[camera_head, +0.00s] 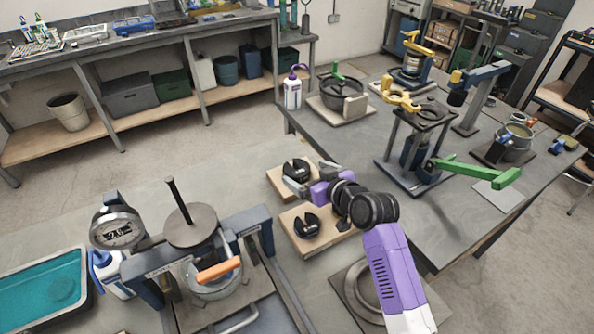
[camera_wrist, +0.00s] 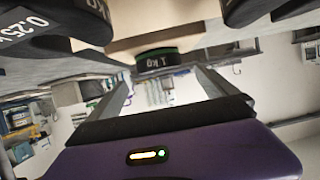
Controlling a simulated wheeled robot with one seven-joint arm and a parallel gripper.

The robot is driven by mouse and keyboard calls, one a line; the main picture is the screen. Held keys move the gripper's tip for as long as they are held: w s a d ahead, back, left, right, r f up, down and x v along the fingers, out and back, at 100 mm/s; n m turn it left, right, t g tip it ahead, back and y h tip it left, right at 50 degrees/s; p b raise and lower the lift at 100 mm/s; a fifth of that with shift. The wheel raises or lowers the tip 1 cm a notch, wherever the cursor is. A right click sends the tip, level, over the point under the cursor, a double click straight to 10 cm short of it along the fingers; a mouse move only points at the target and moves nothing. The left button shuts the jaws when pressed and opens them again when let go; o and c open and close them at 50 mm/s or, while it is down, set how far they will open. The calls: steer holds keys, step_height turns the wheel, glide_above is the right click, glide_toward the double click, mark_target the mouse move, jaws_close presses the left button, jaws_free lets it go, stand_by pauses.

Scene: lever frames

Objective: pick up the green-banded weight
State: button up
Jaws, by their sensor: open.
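The green-banded weight (camera_wrist: 158,61) shows in the wrist view as a dark disc with a thin green band and an upside-down "1 kg" label. It is by a pale wooden block (camera_wrist: 165,38), ahead of my gripper and between the lines of its fingers. In the head view a black slotted weight (camera_head: 296,169) sits on the far wooden block, by my fingertips; its band is not clear there, but it appears to be this weight. My gripper (camera_head: 308,177) is open, with grey fingers beside that weight. Contact cannot be told.
Another black slotted weight (camera_head: 306,226) sits on a nearer wooden block (camera_head: 322,240). A dark weight marked 0.25 (camera_wrist: 50,25) is close in the wrist view. A press with an orange handle (camera_head: 218,270) stands left; a green-lever fixture (camera_head: 475,171) stands right.

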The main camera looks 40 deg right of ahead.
mark_target(300, 171)
steer(key=shift+p+x, duration=0.4)
steer(key=shift+x, duration=1.95)
steer(key=shift+f, duration=0.2)
steer(key=shift+s, duration=0.1)
jaws_close()
steer(key=shift+r, duration=0.25)
